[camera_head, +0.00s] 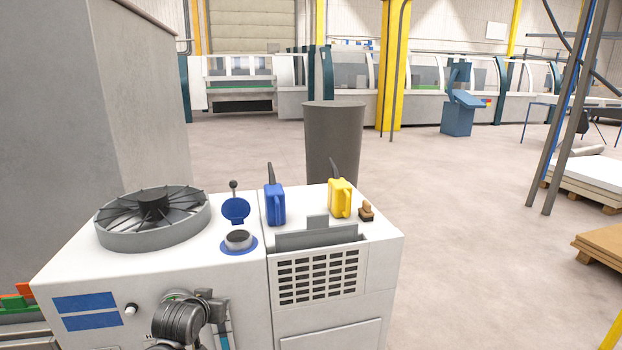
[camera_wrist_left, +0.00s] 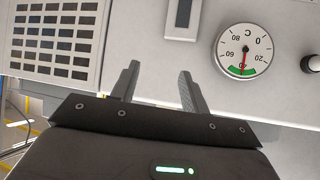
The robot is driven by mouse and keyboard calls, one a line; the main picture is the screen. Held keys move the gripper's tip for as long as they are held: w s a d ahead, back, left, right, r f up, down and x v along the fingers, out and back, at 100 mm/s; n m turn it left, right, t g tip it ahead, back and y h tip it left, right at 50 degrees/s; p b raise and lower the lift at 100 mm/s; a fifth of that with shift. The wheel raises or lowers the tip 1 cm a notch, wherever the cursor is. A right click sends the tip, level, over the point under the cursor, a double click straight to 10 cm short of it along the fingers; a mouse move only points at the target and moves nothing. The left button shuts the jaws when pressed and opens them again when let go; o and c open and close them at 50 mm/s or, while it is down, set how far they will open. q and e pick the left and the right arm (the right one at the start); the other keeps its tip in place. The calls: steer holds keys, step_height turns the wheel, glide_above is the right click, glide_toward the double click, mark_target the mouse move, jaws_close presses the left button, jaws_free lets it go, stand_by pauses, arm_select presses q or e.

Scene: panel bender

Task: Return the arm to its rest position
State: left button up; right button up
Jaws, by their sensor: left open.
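My left arm comes in at the bottom of the head view, in front of the white machine cabinet (camera_head: 330,310). My left gripper (camera_head: 222,340) is partly cut off by the lower edge there. In the left wrist view the left gripper (camera_wrist_left: 157,80) is open, with its two fingers apart and nothing between them. Its fingertips point at the cabinet's front panel, where a round temperature gauge (camera_wrist_left: 244,50) sits to the right of the fingers. My right gripper does not show in either view.
On the cabinet top stand a grey fan (camera_head: 153,217), an open filler neck with a blue cap (camera_head: 236,210), a blue can (camera_head: 275,204) and a yellow can (camera_head: 340,198). A grey bin (camera_head: 333,140) stands behind.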

arm_select(q)
steer(key=s+f+g, duration=0.2)
steer(key=s+f, duration=0.4)
steer(key=s, duration=0.3)
steer(key=s+f+g, duration=0.2)
steer(key=s+f, duration=0.4)
steer(key=s, duration=0.3)
steer(key=s+f+m+g, duration=0.1)
steer(key=s+f+g, duration=0.1)
steer(key=s, duration=1)
steer(key=s+f+g, duration=0.2)
steer(key=s, duration=1)
step_height(320, 180, down, 26)
steer(key=s+g, duration=0.1)
steer(key=s+a+f+g, duration=0.1)
steer(key=s+a+f, duration=0.1)
steer(key=s+f, duration=1.4)
steer(key=shift+s+f+m, duration=0.15)
steer(key=shift+s+m, duration=0.15)
steer(key=shift+m, duration=0.1)
